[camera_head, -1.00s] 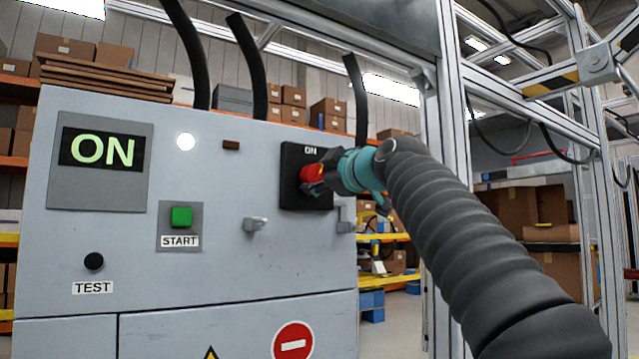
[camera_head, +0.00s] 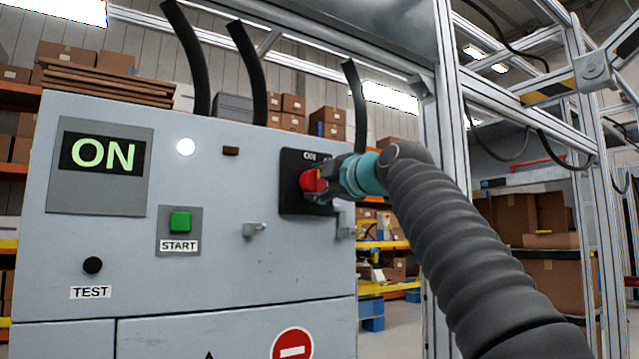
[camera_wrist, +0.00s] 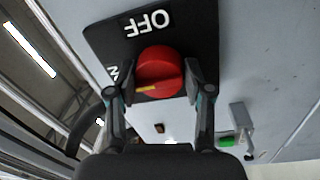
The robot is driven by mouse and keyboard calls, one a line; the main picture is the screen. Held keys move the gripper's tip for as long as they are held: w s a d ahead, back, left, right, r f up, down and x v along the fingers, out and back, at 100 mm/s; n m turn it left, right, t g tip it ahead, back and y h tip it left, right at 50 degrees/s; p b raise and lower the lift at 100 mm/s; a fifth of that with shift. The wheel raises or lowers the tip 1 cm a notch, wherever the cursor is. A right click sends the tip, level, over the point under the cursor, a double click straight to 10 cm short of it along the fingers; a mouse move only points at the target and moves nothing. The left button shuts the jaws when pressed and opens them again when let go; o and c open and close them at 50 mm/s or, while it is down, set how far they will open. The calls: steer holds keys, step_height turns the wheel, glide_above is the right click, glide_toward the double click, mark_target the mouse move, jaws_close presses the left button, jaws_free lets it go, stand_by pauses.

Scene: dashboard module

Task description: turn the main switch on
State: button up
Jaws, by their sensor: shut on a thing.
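The main switch is a red knob (camera_head: 313,181) on a black plate (camera_head: 291,201) at the right of the grey panel. In the wrist view, the red knob (camera_wrist: 161,72) sits between my two fingers, with a yellow mark on its left side. The plate there shows OFF upside down above the knob and part of another label at its left. My gripper (camera_head: 326,181) is shut on the knob; it also shows in the wrist view (camera_wrist: 160,88). The display (camera_head: 102,154) reads ON in green and the round lamp (camera_head: 186,147) is lit white.
A green START button (camera_head: 180,222) and a black TEST knob (camera_head: 92,265) are on the panel at the left. A small metal latch (camera_head: 254,230) sticks out left of and below the switch. A metal frame post (camera_head: 446,120) stands close behind my arm.

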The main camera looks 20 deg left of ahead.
steer(key=shift+f, duration=0.1)
steer(key=o, duration=1.2)
steer(key=shift+s+d, duration=0.5)
steer(key=shift+d, duration=0.05)
steer(key=v, duration=1)
steer(key=shift+s+d+f, duration=0.1)
steer(key=shift+s, duration=0.1)
